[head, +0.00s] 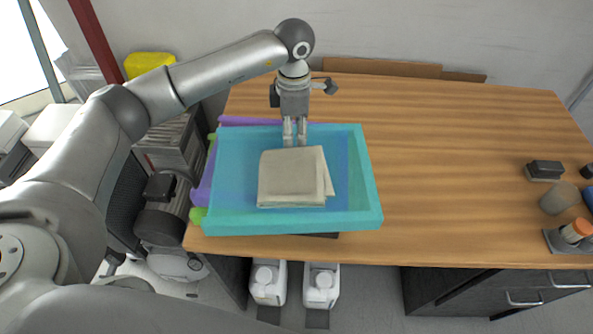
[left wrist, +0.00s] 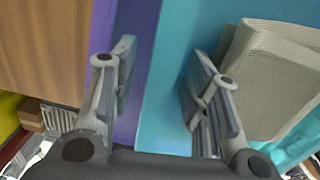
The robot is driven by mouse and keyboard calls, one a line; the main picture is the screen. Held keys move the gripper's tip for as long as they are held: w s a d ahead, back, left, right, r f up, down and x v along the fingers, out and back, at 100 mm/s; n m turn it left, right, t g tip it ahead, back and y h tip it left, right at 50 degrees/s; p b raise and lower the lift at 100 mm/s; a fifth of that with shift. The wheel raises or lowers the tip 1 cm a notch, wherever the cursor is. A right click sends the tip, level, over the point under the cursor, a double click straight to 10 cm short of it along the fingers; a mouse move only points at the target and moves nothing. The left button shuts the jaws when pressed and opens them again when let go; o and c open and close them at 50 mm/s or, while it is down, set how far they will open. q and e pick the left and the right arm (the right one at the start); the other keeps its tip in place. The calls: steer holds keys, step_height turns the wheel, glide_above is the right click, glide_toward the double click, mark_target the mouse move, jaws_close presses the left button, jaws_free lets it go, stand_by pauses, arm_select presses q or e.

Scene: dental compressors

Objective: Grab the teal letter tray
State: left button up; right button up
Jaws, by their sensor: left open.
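The teal letter tray (head: 368,185) sits on top of a stack at the left end of the wooden table. A folded beige cloth (head: 288,178) lies in it. My left gripper (head: 295,136) points down at the tray's far side, just behind the cloth. It is open and empty. In the left wrist view, the teal tray's wall (left wrist: 170,75) runs between the two fingers, with the cloth (left wrist: 270,80) beyond the right finger. Contact between fingers and tray cannot be told. My right gripper is not in view.
A purple tray (head: 240,121) and green tray parts (head: 198,215) show under the teal tray. The table's middle (head: 450,170) is clear. A black box (head: 545,170) and small items stand at the right end. White jugs (head: 321,285) are below the front edge.

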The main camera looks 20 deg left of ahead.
arm_select(q)
jaws_close()
stand_by(0.6)
